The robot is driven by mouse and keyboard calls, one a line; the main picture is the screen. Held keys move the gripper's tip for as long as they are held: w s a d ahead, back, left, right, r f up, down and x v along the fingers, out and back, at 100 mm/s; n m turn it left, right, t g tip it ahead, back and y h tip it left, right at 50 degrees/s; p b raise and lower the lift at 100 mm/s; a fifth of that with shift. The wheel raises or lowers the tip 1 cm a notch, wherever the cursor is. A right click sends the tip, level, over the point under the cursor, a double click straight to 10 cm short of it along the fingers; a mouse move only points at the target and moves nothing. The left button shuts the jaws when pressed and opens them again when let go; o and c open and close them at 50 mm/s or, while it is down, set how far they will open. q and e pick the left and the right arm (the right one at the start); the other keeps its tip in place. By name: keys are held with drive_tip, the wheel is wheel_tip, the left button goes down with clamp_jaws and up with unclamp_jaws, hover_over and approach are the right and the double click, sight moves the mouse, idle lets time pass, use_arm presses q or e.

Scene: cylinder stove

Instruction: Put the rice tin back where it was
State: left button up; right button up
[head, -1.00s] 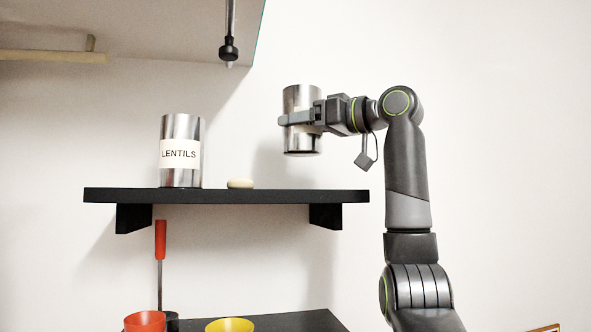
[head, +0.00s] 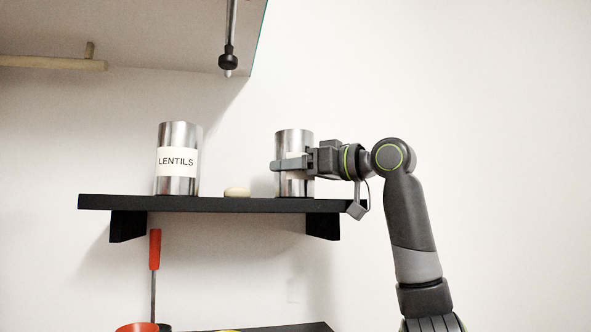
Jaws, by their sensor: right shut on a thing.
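A silver tin (head: 293,143) is upright at the right part of the black wall shelf (head: 180,203). Its label is mostly hidden by my gripper, so I cannot read it. My right gripper (head: 291,164) comes from the right and is shut around the tin's middle. The tin's bottom is level with the shelf top and seems to touch it. My left gripper is not in view.
A tin labelled LENTILS (head: 178,137) stands on the shelf's left part. A small pale rounded object (head: 237,192) lies between the two tins. A black-tipped rod (head: 229,60) hangs above. An orange-handled tool (head: 155,250) and a red container (head: 138,327) are below.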

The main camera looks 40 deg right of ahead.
drive_tip(key=shift+f, duration=0.15)
drive_tip(key=o, duration=0.9)
drive_tip(key=shift+o, duration=1.4)
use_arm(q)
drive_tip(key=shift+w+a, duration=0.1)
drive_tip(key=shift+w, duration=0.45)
use_arm(e)
drive_tip(key=shift+s+d, duration=0.1)
drive_tip(key=shift+r, duration=0.2)
drive_tip(key=shift+s+f, duration=0.1)
drive_tip(key=shift+s, duration=0.05)
use_arm(q)
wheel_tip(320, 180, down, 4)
drive_tip(key=b, duration=0.4)
use_arm(e)
drive_tip(key=v, duration=1.1)
drive_tip(key=shift+s+d, duration=0.1)
drive_tip(key=shift+s, duration=0.2)
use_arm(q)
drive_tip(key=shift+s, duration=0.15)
